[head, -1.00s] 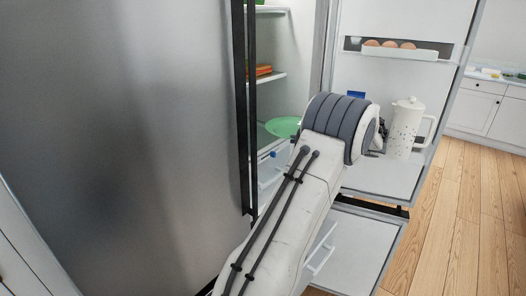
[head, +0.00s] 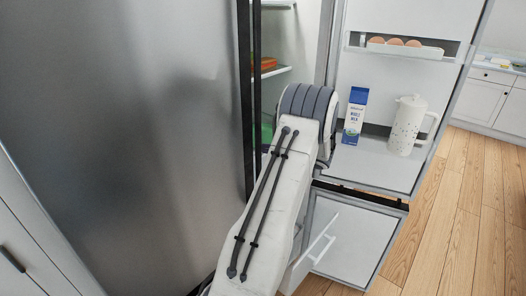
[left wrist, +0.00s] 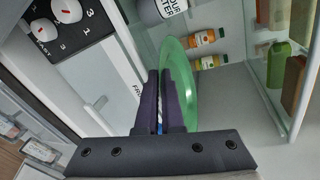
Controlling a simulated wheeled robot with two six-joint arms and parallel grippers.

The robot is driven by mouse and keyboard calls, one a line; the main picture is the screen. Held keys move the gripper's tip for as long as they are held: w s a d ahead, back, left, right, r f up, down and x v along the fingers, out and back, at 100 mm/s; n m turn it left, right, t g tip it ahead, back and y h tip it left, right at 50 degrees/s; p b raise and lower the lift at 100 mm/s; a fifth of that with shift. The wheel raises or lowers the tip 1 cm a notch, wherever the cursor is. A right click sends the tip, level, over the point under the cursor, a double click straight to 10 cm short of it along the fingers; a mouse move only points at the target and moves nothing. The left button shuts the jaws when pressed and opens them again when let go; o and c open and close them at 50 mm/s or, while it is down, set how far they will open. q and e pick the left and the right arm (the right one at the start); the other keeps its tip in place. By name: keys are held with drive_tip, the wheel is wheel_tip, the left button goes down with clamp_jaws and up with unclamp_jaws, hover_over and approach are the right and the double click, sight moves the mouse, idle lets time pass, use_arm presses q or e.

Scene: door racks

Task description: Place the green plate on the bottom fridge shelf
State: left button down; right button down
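The green plate (left wrist: 192,85) shows in the left wrist view, which is turned sideways, at the dark fingers of my left gripper (left wrist: 166,73). The fingers are close together and appear shut on the plate's rim. In the head view only a small green part of the plate (head: 266,133) shows inside the fridge, behind the black door edge and my left arm. My left gripper's fingers are hidden there by the wrist. The fridge's bottom shelf is mostly hidden in the head view; in the left wrist view, a pale surface lies near the plate. My right gripper is out of view.
A steel door (head: 130,120) stands close on the left. The open fridge door on the right holds a milk carton (head: 355,116), a white jug (head: 407,125) and eggs (head: 395,42). Small bottles (left wrist: 208,62) stand near the plate. An open drawer (head: 312,250) lies below.

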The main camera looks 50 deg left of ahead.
use_arm(q)
wheel_tip(320, 180, down, 2)
drive_tip(key=shift+f, duration=0.15)
drive_tip(key=c, duration=1.1)
unclamp_jaws()
drive_tip(key=shift+o, duration=0.2)
drive_tip(key=b+v, duration=0.3)
drive_tip(key=v, duration=0.9)
